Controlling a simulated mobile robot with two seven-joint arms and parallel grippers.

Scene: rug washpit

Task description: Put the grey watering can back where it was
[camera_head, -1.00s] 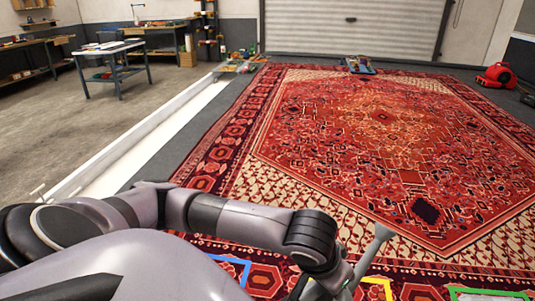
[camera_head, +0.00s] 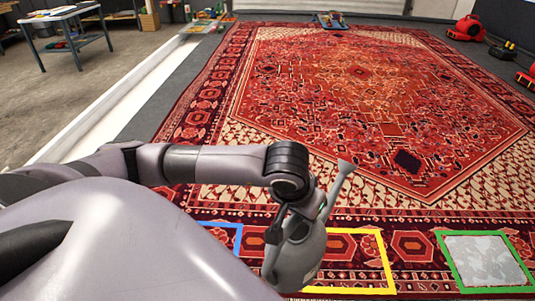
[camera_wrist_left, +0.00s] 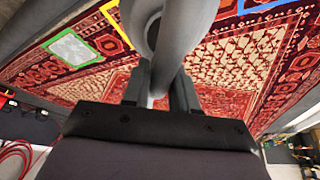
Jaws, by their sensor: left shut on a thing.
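The grey watering can (camera_head: 295,262) hangs from my left gripper (camera_head: 300,212) near the bottom middle of the head view, its long spout rising to the right. In the left wrist view, my left gripper (camera_wrist_left: 160,90) is shut on the can's curved handle (camera_wrist_left: 165,70). The can overlaps the left part of a yellow outline (camera_head: 388,265) on the rug. A blue outline (camera_head: 238,238) is partly hidden by my arm. A green outline (camera_head: 446,262) at right surrounds a pale grey patch (camera_head: 484,260). My right gripper is out of view.
The large red patterned rug (camera_head: 370,110) fills the floor ahead. A white channel (camera_head: 110,115) runs along its left side. Red machines (camera_head: 467,28) stand at the right edge. A work table (camera_head: 70,15) is far left.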

